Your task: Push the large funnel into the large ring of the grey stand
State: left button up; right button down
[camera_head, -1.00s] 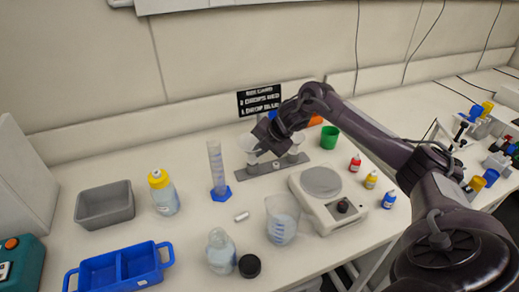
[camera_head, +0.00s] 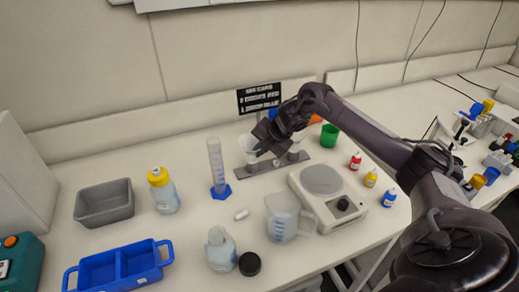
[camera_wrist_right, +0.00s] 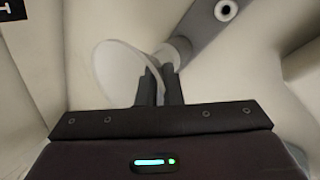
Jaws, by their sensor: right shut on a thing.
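The large white funnel (camera_head: 247,143) is at the left part of the grey stand (camera_head: 272,164). My right gripper (camera_head: 264,148) is at the funnel's right side, above the stand. In the right wrist view its two fingers (camera_wrist_right: 161,86) are shut at the edge of the wide white funnel (camera_wrist_right: 116,72). The grey stand's bar (camera_wrist_right: 203,28) runs up behind the fingertips. The ring under the funnel is mostly hidden, so I cannot tell how deep the funnel sits. My left gripper is out of view.
A measuring cylinder (camera_head: 216,165) stands left of the stand. A green cup (camera_head: 330,136) stands behind right.

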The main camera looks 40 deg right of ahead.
jog(key=shift+f, duration=0.15)
jog(key=c, duration=1.5)
grip_release()
jog(key=b+v, duration=0.2)
jog(key=v, duration=0.6)
